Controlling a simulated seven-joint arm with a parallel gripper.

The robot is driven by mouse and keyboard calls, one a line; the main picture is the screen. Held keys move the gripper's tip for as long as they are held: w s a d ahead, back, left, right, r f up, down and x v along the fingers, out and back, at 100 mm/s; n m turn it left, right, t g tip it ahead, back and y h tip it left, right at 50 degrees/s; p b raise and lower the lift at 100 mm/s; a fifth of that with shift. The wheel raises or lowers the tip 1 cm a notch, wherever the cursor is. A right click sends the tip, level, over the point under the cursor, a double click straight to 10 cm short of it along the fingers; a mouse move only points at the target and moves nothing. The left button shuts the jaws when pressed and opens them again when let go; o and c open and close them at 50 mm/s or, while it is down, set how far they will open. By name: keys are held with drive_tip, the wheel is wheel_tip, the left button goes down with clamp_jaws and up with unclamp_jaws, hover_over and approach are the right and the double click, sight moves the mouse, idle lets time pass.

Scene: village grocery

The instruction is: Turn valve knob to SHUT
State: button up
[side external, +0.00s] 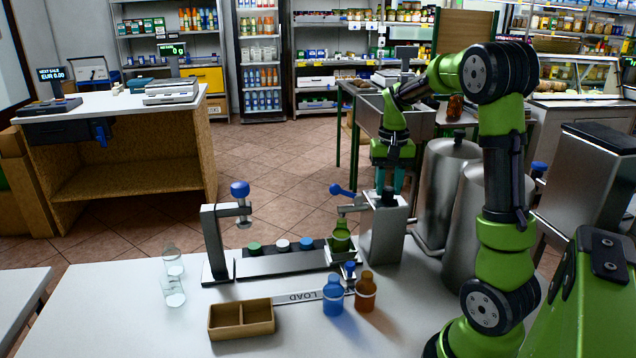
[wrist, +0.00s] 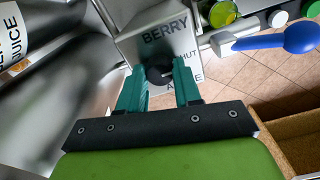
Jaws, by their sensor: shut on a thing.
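The black valve knob (wrist: 159,70) sits on the top face of a grey metal dispenser box (wrist: 128,42), marked BERRY, SHUT and a partly hidden third word. The teal fingers of my gripper (wrist: 159,78) stand on both sides of the knob and are shut on it. The knob's pointer is too small to read surely. In the side external view, my gripper (side external: 389,184) points down onto the knob (side external: 388,197) on top of the box (side external: 384,236). The fingers hide part of the lettering in the wrist view.
A blue-handled lever (side external: 342,190) juts left from the box above a green container (side external: 340,236). Blue (side external: 333,297) and orange (side external: 366,293) bottles, a divided brown tray (side external: 242,320) and glasses (side external: 173,288) stand on the table. Tall metal canisters (side external: 447,190) stand close on the right.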

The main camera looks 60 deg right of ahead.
sight(389, 188)
drive_tip(key=o, duration=1)
drive_tip(key=shift+o, duration=0.2)
drive_tip(key=shift+r, duration=0.15)
wheel_tip(389, 188, up, 17)
